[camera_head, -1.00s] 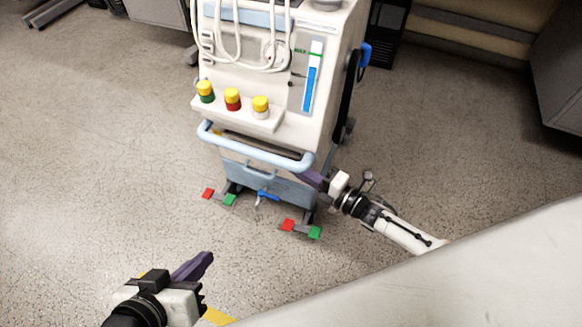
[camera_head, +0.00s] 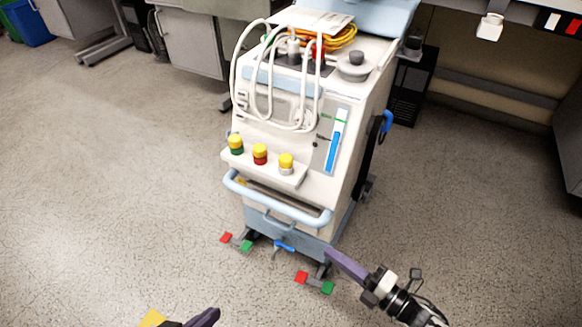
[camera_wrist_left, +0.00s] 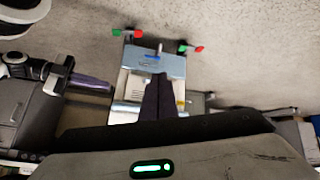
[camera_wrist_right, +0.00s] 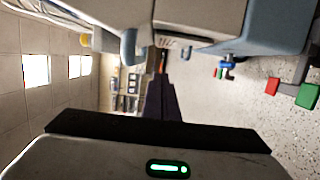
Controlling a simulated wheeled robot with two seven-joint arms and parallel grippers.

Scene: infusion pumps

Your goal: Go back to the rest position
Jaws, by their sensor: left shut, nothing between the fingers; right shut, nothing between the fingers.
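The white wheeled pump machine (camera_head: 337,197) stands in the middle, with a light blue front handle (camera_head: 277,203), yellow-topped caps and red and green foot pedals (camera_head: 314,282). A grey cabinet (camera_head: 196,62) stands behind. Floor to the left is clear.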

